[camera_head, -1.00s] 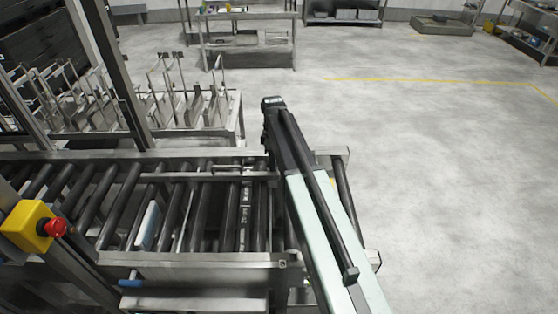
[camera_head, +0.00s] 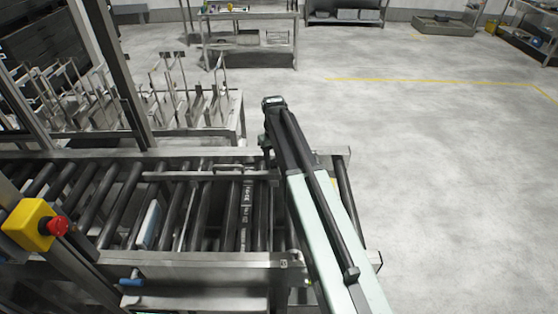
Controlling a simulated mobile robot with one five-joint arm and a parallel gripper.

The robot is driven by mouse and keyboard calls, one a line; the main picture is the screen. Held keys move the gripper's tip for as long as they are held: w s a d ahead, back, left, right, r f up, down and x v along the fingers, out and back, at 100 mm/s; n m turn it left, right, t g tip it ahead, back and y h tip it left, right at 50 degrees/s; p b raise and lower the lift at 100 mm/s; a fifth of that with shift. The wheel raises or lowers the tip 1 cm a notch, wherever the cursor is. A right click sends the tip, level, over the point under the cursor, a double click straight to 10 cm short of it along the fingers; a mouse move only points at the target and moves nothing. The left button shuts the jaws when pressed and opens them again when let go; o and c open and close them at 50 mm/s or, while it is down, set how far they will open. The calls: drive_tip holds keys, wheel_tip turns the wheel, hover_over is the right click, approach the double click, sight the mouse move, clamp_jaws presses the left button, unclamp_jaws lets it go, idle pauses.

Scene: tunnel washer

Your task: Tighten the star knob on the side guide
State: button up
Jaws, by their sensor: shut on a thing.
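The side guide (camera_head: 205,176) is a thin metal rail running across above the rollers of the conveyor (camera_head: 195,259). My arm rises from the bottom right, bends at the top and drops toward the right end of this rail. My gripper (camera_head: 267,149) is down there, a small dark shape partly covered by my own arm. It is shut at the guide's right end, where the star knob would sit in its jaws. The knob itself is hidden, so its seating and turn cannot be seen.
A yellow box with a red emergency button (camera_head: 57,226) stands at the left. A blue handle (camera_head: 131,281) sticks out below the front conveyor edge. Metal racks (camera_head: 190,105) stand behind the conveyor. The floor (camera_head: 440,165) to the right is clear.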

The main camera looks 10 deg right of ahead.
sight(274, 163)
drive_tip(key=m, duration=0.5)
drive_tip(key=shift+a, duration=0.15)
drive_tip(key=shift+m, duration=0.3)
idle(0.3)
drive_tip(key=o, duration=1.4)
drive_tip(key=shift+c, duration=0.2)
wheel_tip(274, 163, up, 8)
drive_tip(key=p, duration=0.8)
drive_tip(key=shift+f, duration=0.15)
